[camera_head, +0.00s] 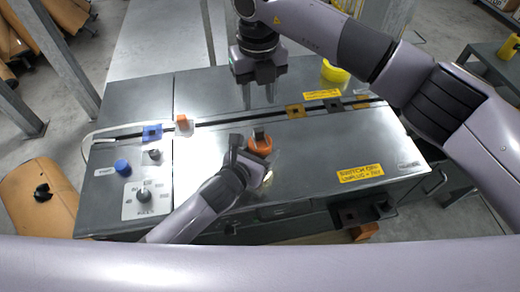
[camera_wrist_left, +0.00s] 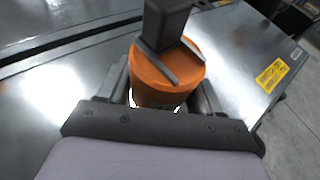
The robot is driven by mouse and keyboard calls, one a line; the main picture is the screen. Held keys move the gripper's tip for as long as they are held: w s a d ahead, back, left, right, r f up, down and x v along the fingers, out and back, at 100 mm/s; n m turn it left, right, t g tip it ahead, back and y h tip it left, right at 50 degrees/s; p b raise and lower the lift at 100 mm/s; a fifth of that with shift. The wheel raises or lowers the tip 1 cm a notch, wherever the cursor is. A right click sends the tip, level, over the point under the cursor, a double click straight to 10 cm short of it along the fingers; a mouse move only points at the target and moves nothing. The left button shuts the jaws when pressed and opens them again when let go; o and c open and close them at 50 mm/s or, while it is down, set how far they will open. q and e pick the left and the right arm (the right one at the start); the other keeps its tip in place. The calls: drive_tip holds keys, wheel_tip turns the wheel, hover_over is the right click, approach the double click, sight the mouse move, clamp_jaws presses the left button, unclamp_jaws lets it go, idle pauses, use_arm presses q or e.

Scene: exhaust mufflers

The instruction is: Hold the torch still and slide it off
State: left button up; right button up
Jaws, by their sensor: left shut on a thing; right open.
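An orange round-topped piece (camera_head: 262,147), which looks like the torch, stands on the metal bench top near its middle. A dark grey block (camera_head: 259,133) with a bar-like foot sits against its top; in the left wrist view the block (camera_wrist_left: 165,22) runs out of the top of the picture. My left gripper (camera_head: 251,157) is shut around the orange body (camera_wrist_left: 163,80), one finger on each side. The lower end of the orange body is hidden by the gripper.
A dark slot crosses the bench (camera_head: 330,150), with a blue block (camera_head: 152,132), a small orange block (camera_head: 183,122) and a brass-coloured block (camera_head: 295,111) along it. A blue knob (camera_head: 122,166) and a dial panel (camera_head: 146,199) are at the left. A yellow round object (camera_head: 335,72) stands behind.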

drive_tip(key=m+g+y, duration=0.1)
drive_tip(key=m+y, duration=0.3)
drive_tip(key=m, duration=1.4)
approach(259, 129)
drive_tip(key=shift+m, duration=0.3)
drive_tip(key=x, duration=0.8)
drive_tip(key=shift+s+a+f, duration=0.1)
drive_tip(key=shift+f, duration=0.3)
clamp_jaws()
